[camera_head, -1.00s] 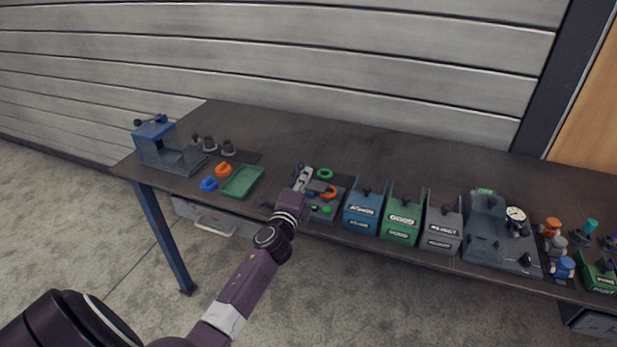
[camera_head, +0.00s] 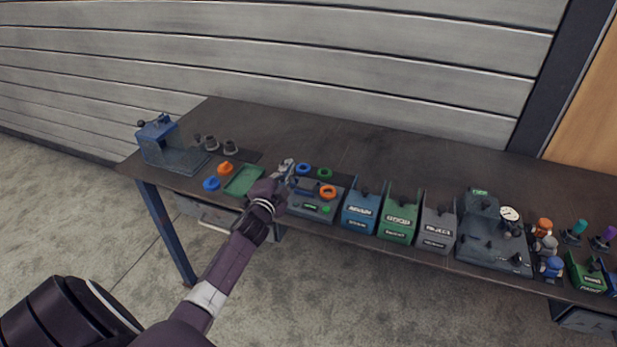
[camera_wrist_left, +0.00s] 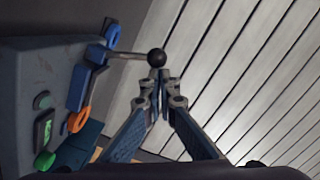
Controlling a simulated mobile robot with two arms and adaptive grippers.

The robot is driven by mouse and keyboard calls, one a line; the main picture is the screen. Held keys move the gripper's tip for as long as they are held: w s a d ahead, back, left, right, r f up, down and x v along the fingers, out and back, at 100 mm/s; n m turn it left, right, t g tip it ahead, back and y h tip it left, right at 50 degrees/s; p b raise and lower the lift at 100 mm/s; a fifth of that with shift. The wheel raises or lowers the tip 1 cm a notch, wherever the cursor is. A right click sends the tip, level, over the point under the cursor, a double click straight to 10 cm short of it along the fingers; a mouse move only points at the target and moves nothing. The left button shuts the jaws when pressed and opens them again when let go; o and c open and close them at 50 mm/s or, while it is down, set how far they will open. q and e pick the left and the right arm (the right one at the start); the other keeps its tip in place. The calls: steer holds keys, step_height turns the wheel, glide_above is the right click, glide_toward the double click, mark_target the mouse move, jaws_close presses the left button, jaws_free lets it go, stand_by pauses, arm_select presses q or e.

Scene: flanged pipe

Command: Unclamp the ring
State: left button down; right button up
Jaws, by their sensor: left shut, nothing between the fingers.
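A grey fixture (camera_head: 314,208) with a dark blue clamp bar sits at the table's front edge. An orange ring (camera_head: 327,191) is at the bar's right end in the head view. A blue ring (camera_head: 303,168) and a green ring (camera_head: 325,173) are behind it. In the left wrist view the lever with a black ball knob (camera_wrist_left: 157,57) sticks out from the blue clamp part (camera_wrist_left: 97,53), near the blue ring (camera_wrist_left: 113,37). My left gripper (camera_head: 285,168) is at the fixture's left end. Its fingertips (camera_wrist_left: 160,88) are together just by the knob; contact is unclear. Whether the clamp presses a ring is unclear.
Blue, green and grey bins (camera_head: 401,220) stand right of the fixture. A green tray (camera_head: 243,180) and loose orange and blue parts lie left. A blue stand (camera_head: 160,140) is at the far left. A gauge station (camera_head: 490,240) is right. The table's back is clear.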

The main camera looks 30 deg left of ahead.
arm_select(q)
steer(key=shift+a, duration=0.3)
stand_by(0.5)
arm_select(e)
steer(key=shift+r, duration=0.1)
